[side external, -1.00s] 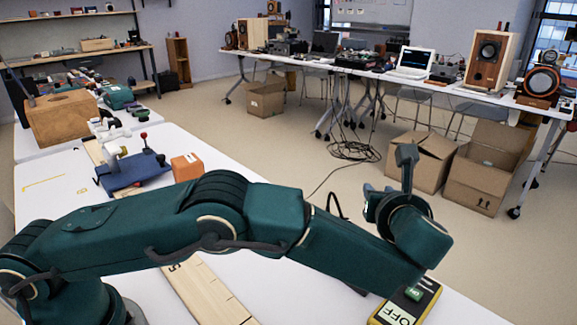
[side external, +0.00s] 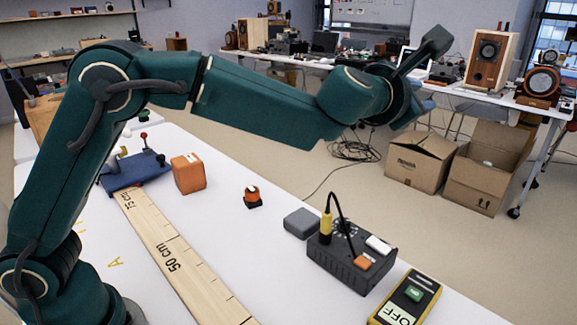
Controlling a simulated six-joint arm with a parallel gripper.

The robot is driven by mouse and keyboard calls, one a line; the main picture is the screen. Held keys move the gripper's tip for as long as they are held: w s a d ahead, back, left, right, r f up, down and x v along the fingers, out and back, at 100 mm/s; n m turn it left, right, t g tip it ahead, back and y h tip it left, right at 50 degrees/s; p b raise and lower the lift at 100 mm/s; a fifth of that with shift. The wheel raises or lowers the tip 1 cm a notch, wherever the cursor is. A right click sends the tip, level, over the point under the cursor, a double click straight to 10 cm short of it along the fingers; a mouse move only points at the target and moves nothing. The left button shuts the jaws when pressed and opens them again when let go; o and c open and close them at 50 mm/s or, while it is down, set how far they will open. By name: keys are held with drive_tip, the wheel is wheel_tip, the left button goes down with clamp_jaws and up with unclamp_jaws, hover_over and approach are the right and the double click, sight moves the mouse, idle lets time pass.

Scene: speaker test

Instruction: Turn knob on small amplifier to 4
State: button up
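The small amplifier (side external: 338,262) is a dark box on the white table at the lower right. Pale dial marks show on its top, partly hidden by a yellow plug (side external: 326,226) with a black cable looping from it. A white button (side external: 378,244) and an orange button (side external: 363,262) are on its right part. I cannot make out the knob's setting. My gripper (side external: 432,46) is raised high above and beyond the amplifier, apart from it. It is seen from the side and back, so its opening is unclear. Nothing held is visible.
A yellow box with a green button and an OFF label (side external: 397,312) lies right of the amplifier. A small grey block (side external: 301,223), an orange-and-black knob-like piece (side external: 252,197), an orange cube (side external: 189,173) and a long wooden ruler (side external: 185,262) lie to the left.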

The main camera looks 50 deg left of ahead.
drive_tip(key=s+a+r+m+g+h, duration=0.1)
drive_tip(key=s+m+g+h, duration=0.15)
drive_tip(key=s+m, duration=0.45)
drive_tip(key=s+a+m+g+h, duration=0.1)
drive_tip(key=s+m+h, duration=0.2)
drive_tip(key=s+m, duration=0.45)
drive_tip(key=s+a+f+m+g+y, duration=0.2)
drive_tip(key=s+a+f+m, duration=0.3)
drive_tip(key=s, duration=0.4)
drive_tip(key=s+a+f+m+g+y, duration=0.2)
drive_tip(key=s+a+f+m+g, duration=0.2)
drive_tip(key=s+f+m, duration=0.4)
drive_tip(key=shift+s+a+f, duration=0.6)
drive_tip(key=shift+s+a, duration=0.1)
drive_tip(key=shift+s, duration=0.2)
drive_tip(key=shift+m+g+y, duration=0.25)
